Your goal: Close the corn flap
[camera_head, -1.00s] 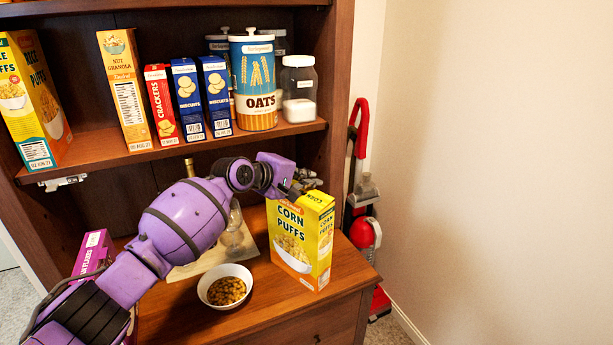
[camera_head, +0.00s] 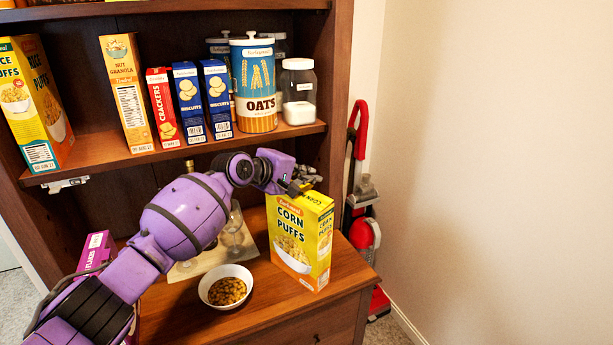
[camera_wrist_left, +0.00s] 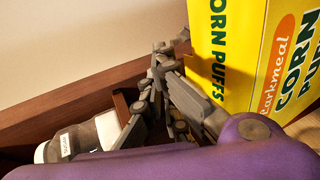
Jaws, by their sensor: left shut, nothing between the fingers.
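The yellow corn puffs box (camera_head: 287,247) stands upright on the lower counter. Its top panel (camera_head: 315,199), with CORN lettering, looks roughly flat, but my gripper partly covers its back edge and I cannot tell whether the flap is fully shut. My left gripper (camera_head: 307,184) is at the top back edge of the box, fingers together and empty. In the left wrist view the fingers (camera_wrist_left: 165,52) are close beside the box (camera_wrist_left: 235,50); whether they touch it is unclear. My right gripper is out of view.
A white bowl of cereal (camera_head: 226,287) stands left of the box. A board with glasses (camera_head: 205,262) lies behind my arm. The shelf above (camera_head: 240,140) holds cartons, an oats canister (camera_head: 255,85) and a jar (camera_head: 299,90). A red vacuum (camera_head: 361,230) stands right of the counter.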

